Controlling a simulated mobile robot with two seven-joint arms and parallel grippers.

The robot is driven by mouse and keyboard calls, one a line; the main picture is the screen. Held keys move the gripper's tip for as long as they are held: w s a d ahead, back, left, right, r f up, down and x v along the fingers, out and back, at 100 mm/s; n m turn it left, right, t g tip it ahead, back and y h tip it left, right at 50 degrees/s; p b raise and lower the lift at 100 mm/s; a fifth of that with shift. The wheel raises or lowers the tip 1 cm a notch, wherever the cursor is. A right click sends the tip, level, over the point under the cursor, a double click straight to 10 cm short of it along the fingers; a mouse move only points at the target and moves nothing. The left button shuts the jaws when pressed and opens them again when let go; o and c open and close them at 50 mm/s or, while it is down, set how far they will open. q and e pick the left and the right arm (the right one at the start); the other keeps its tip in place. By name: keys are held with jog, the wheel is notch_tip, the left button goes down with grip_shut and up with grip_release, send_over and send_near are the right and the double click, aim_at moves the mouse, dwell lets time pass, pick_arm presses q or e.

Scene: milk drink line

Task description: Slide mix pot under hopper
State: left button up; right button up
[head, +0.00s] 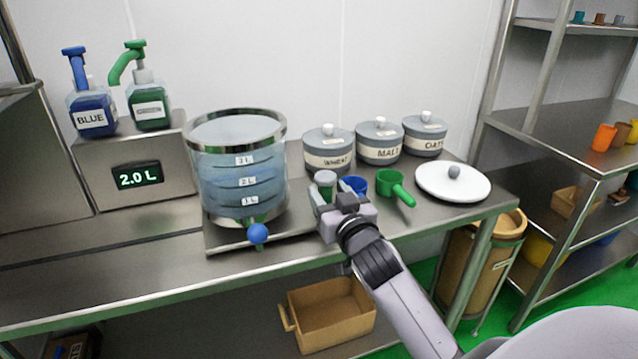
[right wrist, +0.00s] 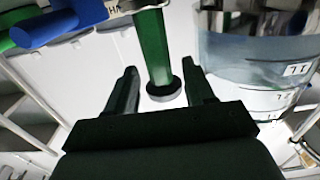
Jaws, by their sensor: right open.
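The mix pot (head: 243,175) is a clear, metal-rimmed vessel with litre marks and bluish contents. It stands upright on a metal plate (head: 285,238) on the bench. It also shows at the right of the right wrist view (right wrist: 250,75). A blue ball knob (head: 257,233) is at its front. My right gripper (head: 338,197) is open, right of the pot. A green post with a grey cap (right wrist: 155,50) stands between its fingers, with gaps showing on both sides; its cap also shows in the head view (head: 325,178). I cannot identify a hopper. My left gripper is out of view.
A metal box (head: 110,185) reading 2.0 L, with blue (head: 90,105) and green (head: 149,105) pump bottles, stands left. Labelled canisters (head: 380,142), blue (head: 357,185) and green (head: 389,182) scoops and a white lid (head: 453,187) are right. The bench's front left is clear.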

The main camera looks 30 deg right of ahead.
jog(key=shift+x, duration=2.1)
grip_shut()
